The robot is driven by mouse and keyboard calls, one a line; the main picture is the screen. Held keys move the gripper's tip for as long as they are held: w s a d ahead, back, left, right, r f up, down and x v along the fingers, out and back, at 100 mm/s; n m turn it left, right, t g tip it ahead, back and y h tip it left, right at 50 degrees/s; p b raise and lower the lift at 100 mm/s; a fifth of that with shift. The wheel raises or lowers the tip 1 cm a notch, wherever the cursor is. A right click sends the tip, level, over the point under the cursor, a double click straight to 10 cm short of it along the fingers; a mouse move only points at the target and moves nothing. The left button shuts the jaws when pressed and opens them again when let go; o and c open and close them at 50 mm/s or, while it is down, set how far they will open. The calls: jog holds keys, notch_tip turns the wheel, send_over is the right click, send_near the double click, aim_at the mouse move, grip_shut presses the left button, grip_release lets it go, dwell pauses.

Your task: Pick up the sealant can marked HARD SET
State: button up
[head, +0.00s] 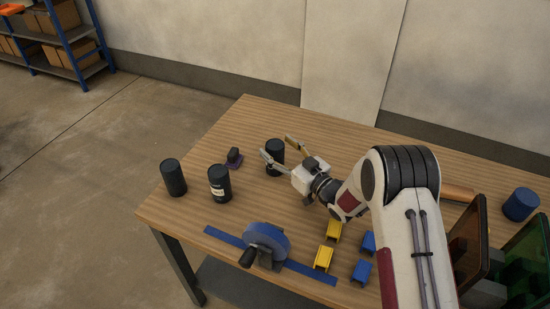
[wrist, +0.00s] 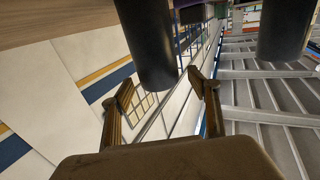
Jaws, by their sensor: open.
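Three black cans stand upright on the wooden table. One can (head: 275,151) is at my gripper (head: 278,147); a second can (head: 219,184) shows a small white label, too small to read; a third can (head: 173,178) stands at the left edge with no label visible. No HARD SET marking can be read on any can. My gripper is open, its two fingers spread on either side of the nearest can. In the wrist view a black can (wrist: 147,45) is just beyond and between the open fingertips (wrist: 163,90); contact cannot be told. Another dark can (wrist: 283,30) is at the upper right.
A blue round device with a handle (head: 267,240) sits on a blue strip in front. Yellow brackets (head: 323,257), blue brackets (head: 361,272), a blue cylinder (head: 520,204) and a green bin (head: 530,250) lie rightward.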

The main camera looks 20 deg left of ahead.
jog(key=shift+c, duration=0.4)
grip_shut()
jog(key=shift+r, duration=0.1)
jog(key=shift+r, duration=0.15)
jog(key=shift+r, duration=4.85)
